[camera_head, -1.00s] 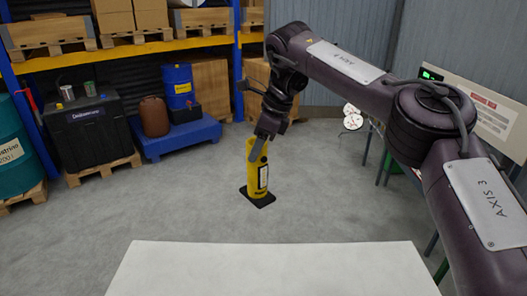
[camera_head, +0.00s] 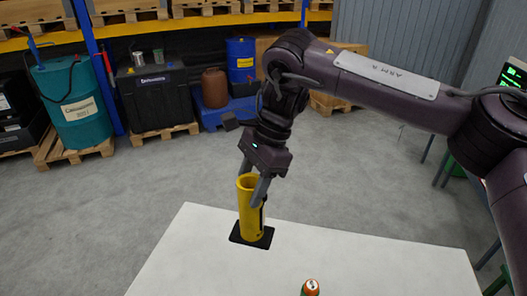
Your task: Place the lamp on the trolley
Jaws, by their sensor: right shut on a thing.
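The lamp (camera_head: 249,215) is a yellow upright cylinder on a flat black square base. My right gripper (camera_head: 253,184) is shut on its upper part, coming down from above with a finger on either side. The white flat top (camera_head: 350,262), which looks like the trolley's, fills the lower middle of the view. The lamp's base appears over the far left part of this top. I cannot tell whether the base touches it. My left gripper is not in view.
A small orange and green object (camera_head: 310,288) stands on the white top near the bottom edge, partly cut off. Bare grey floor lies beyond. A teal drum (camera_head: 75,105), a black container (camera_head: 157,98) and loaded shelves stand at the back left.

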